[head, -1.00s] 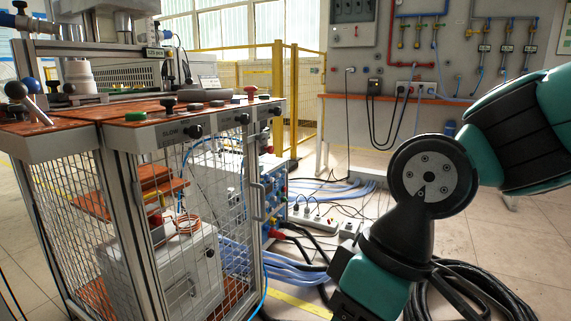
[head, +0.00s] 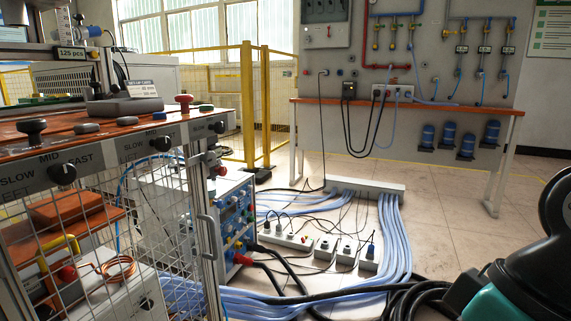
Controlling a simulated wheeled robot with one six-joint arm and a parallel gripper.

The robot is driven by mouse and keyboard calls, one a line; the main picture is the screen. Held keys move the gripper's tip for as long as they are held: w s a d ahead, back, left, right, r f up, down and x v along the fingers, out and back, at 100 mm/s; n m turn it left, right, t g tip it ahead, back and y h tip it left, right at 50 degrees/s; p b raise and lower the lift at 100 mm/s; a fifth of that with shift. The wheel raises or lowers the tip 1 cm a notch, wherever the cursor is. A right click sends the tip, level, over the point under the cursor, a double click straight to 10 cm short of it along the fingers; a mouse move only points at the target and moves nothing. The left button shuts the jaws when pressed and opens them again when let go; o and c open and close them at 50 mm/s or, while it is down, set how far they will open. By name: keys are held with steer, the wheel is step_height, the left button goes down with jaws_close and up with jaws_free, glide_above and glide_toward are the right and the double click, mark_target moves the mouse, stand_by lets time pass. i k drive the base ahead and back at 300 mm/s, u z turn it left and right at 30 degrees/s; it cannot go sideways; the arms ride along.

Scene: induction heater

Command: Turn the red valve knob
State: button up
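Several red parts show, and I cannot tell for sure which one is the red valve knob. A red mushroom-shaped knob (head: 184,100) stands upright on the bench top at left. Part of my arm is at the lower right edge, far from all of these. My gripper is out of the frame.
The caged bench (head: 95,139) fills the left side, with black knobs on its front. Blue cables (head: 394,240), power strips (head: 285,238) and black hoses lie on the floor ahead. A yellow fence (head: 248,105) stands behind. Tiled floor at the right is clear.

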mark_target(222, 171)
steer(key=z, duration=0.2)
steer(key=i, duration=1)
steer(key=u, duration=0.3)
